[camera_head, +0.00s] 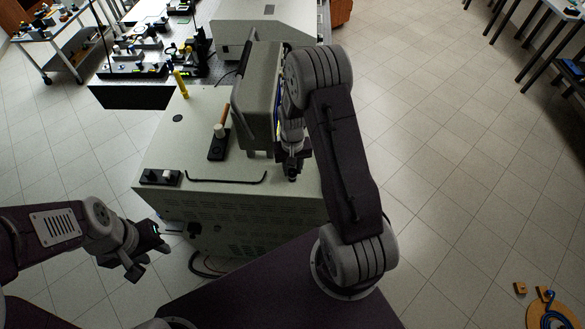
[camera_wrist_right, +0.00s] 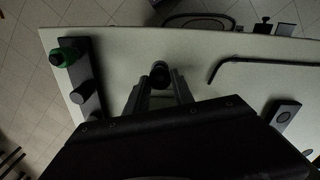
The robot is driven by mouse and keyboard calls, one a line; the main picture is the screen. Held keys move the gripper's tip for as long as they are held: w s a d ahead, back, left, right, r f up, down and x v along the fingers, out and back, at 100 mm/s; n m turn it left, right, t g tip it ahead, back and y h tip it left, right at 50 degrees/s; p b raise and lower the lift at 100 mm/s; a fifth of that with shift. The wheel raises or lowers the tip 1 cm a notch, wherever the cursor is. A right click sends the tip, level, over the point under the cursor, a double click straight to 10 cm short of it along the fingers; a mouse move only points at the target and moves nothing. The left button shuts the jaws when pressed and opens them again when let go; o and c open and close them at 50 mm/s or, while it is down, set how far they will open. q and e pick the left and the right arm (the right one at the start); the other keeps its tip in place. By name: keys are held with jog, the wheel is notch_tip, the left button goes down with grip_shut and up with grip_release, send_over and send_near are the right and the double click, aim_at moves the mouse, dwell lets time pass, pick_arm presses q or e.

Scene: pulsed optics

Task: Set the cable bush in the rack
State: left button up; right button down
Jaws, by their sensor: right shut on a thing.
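My right gripper (camera_head: 291,166) hangs over the right part of the pale cabinet's top. In the right wrist view its two fingers (camera_wrist_right: 158,92) are shut on a small dark cylinder, which I take to be the cable bush (camera_wrist_right: 160,72). The bush points downward; whether it touches the top I cannot tell. A black rack (camera_wrist_right: 95,104) lies to the left in the wrist view, apart from the bush. It carries a green round piece (camera_wrist_right: 65,56) and a dark round piece. My right arm hides this rack in the head view. My left gripper (camera_head: 150,258) is open and empty, left of the cabinet.
The pale cabinet (camera_head: 190,215) bears a bent black rod (camera_head: 225,180), a black block with white pieces (camera_head: 160,177) and a black base with an orange-handled tool (camera_head: 218,145). A grey upright housing (camera_head: 258,95) stands close beside my right gripper.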

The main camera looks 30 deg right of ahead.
jog(key=shift+s+f+b, duration=0.1)
jog(key=shift+f+b, duration=0.55)
jog(key=shift+f, duration=0.15)
dwell(0.4)
jog(key=shift+f+b, duration=0.5)
jog(key=shift+f, duration=0.15)
jog(key=c, duration=1)
grip_release()
notch_tip(320, 180, up, 9)
jog(key=shift+r+b, duration=0.1)
jog(key=shift+b, duration=0.55)
notch_tip(320, 180, up, 4)
jog(key=p, duration=0.3)
jog(key=shift+p, duration=0.35)
